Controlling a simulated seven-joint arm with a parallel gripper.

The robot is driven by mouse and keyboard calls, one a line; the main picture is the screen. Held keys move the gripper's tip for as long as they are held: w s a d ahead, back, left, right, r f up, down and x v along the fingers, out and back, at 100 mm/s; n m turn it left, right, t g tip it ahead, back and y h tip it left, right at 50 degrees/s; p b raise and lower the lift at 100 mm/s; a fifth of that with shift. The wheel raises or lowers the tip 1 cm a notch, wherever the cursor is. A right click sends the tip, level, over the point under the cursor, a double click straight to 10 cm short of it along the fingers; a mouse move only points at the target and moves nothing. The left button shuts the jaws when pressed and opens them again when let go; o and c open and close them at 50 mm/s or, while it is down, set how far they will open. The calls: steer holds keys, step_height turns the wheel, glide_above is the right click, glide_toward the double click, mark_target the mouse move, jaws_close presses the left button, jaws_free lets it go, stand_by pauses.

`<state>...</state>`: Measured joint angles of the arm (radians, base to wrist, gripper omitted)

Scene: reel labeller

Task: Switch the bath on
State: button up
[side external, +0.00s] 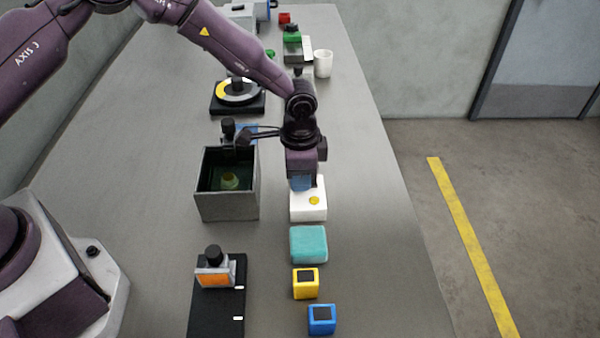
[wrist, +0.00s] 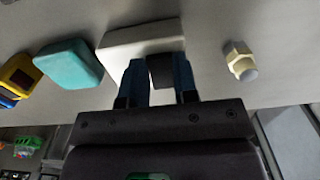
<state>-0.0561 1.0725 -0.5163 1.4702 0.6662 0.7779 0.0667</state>
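The bath looks to be the grey open box (side external: 228,195) with a dark inside, holding a yellow-green piece (side external: 229,181). No marked switch on it can be made out. My gripper (side external: 301,187) points down above a white box (side external: 314,212) with a yellow disc on top, right of the grey box. In the wrist view the blue fingers (wrist: 160,82) stand apart in front of the white box (wrist: 140,36). A dark block (wrist: 161,71) fills the gap between them. I cannot tell whether they grip it or whether it belongs to the white box.
A teal block (side external: 309,244), a yellow cube (side external: 306,284) and a blue cube (side external: 321,320) line up nearer the camera. A black slider base (side external: 216,318) stands left of them. A dial (side external: 238,94) and a white cup (side external: 323,64) stand farther back. A hexagonal piece (wrist: 239,60) lies right of the white box in the wrist view.

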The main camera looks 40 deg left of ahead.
steer(key=shift+w+d+r+g+y, duration=0.1)
steer(key=shift+g+y, duration=0.5)
steer(key=o, duration=0.9)
steer(key=r, duration=0.8)
steer(key=w+d+r, duration=0.1)
steer(key=r, duration=0.4)
steer(key=shift+w+d, duration=0.1)
